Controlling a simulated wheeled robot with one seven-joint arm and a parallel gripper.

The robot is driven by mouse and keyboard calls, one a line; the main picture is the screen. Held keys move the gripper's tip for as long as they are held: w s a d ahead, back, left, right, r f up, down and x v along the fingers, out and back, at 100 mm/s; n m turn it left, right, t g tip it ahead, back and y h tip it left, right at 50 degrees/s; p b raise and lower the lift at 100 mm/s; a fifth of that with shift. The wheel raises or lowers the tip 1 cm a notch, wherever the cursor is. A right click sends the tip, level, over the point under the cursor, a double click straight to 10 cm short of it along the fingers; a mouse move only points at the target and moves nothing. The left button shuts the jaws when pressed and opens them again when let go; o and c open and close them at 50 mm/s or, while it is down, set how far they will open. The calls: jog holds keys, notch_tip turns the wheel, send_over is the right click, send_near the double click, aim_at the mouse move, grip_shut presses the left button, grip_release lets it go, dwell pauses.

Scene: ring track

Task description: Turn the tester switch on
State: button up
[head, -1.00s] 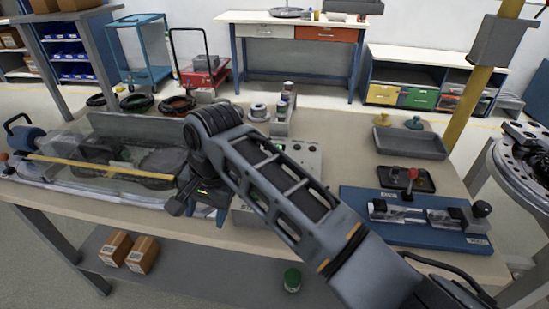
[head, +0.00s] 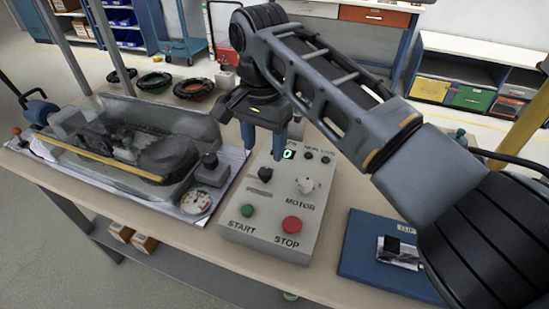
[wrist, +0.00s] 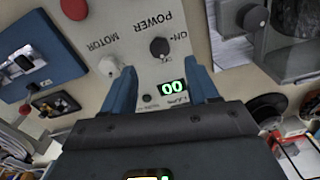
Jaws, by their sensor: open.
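The grey tester box (head: 257,236) stands on the bench, with a green START button (head: 247,211) and red STOP button (head: 292,224). Its black power switch (head: 264,174) also shows in the wrist view (wrist: 159,46), beside the words POWER and ON; I cannot tell its exact setting. A white MOTOR knob (head: 306,185) sits to its right. A lit green display (head: 289,154) reads zeros in the wrist view (wrist: 173,87). My gripper (head: 264,150) is open and empty above the box's back part. In the wrist view its blue fingers (wrist: 162,72) are apart, the black switch beyond them.
A clear-covered machine (head: 140,140) with a yellow bar lies left of the box, and a gauge (head: 196,203) and dark knob block (head: 212,170) stand close to it. A blue plate (head: 375,255) with a fixture lies to the right. Bench between box and plate is bare.

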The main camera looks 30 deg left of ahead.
aim_at(265, 171)
notch_tip(265, 171, down, 8)
jog(key=shift+r+p, duration=0.2)
jog(key=shift+p, duration=0.1)
jog(key=c, duration=1)
